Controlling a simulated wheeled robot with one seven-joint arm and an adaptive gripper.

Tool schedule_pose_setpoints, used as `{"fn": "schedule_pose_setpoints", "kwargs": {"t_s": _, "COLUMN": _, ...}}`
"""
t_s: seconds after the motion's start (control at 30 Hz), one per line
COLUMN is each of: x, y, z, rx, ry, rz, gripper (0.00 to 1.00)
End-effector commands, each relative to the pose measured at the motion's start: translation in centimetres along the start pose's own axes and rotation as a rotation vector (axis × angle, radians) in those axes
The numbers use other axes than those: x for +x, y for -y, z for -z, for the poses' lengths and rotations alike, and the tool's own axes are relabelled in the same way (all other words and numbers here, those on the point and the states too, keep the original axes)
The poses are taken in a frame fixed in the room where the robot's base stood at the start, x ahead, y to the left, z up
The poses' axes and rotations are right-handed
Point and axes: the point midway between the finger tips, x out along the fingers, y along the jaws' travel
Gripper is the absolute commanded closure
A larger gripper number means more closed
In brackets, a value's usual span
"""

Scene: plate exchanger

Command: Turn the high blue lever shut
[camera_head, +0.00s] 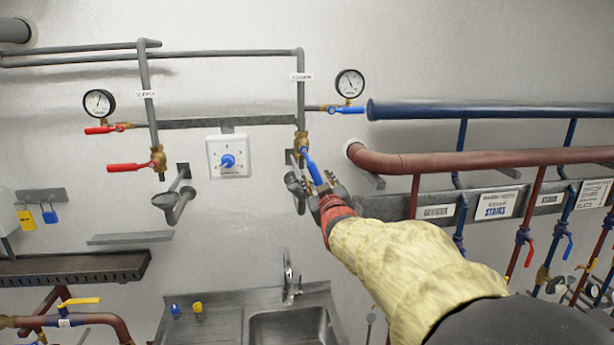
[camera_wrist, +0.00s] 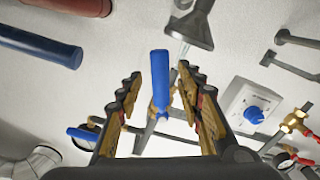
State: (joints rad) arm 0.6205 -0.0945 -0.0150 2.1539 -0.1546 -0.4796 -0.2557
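A long blue lever (camera_head: 312,168) on a brass valve (camera_head: 301,142) hangs down and slightly right from the upright pipe. A second, shorter blue lever (camera_head: 346,110) lies horizontal beneath the right gauge. My gripper (camera_head: 326,190) is at the lower end of the long lever. In the wrist view my gripper (camera_wrist: 160,78) is open, one finger on each side of the long blue lever (camera_wrist: 160,75), with visible gaps on both sides. The short blue lever (camera_wrist: 83,133) shows at the left, beyond a finger. In the head view the gripper partly hides the long lever's end.
A white box with a blue dial (camera_head: 228,160) is left of the lever. Red levers (camera_head: 130,167) sit farther left. A blue pipe (camera_head: 480,110) and a red pipe (camera_head: 470,158) run along the right wall. A sink (camera_head: 292,325) is below.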

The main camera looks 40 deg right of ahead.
Motion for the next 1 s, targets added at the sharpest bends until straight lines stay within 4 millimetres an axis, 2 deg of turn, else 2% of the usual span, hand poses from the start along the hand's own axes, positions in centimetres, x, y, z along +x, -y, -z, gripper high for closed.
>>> {"fn": "schedule_pose_setpoints", "kwargs": {"t_s": 0.1, "x": 1.5, "y": 0.0, "z": 0.1, "rx": 0.001, "ry": 0.002, "rz": 0.001, "gripper": 0.63}}
{"fn": "schedule_pose_setpoints", "kwargs": {"t_s": 0.23, "x": 2.4, "y": 0.0, "z": 0.0, "rx": 0.001, "ry": 0.002, "rz": 0.001, "gripper": 0.63}}
{"fn": "schedule_pose_setpoints", "kwargs": {"t_s": 0.63, "x": 2.9, "y": 0.0, "z": 0.0, "rx": 0.001, "ry": 0.001, "rz": 0.0, "gripper": 0.63}}
{"fn": "schedule_pose_setpoints", "kwargs": {"t_s": 1.0, "x": 2.9, "y": 0.0, "z": -0.1, "rx": 0.001, "ry": 0.001, "rz": 0.0, "gripper": 0.84}}
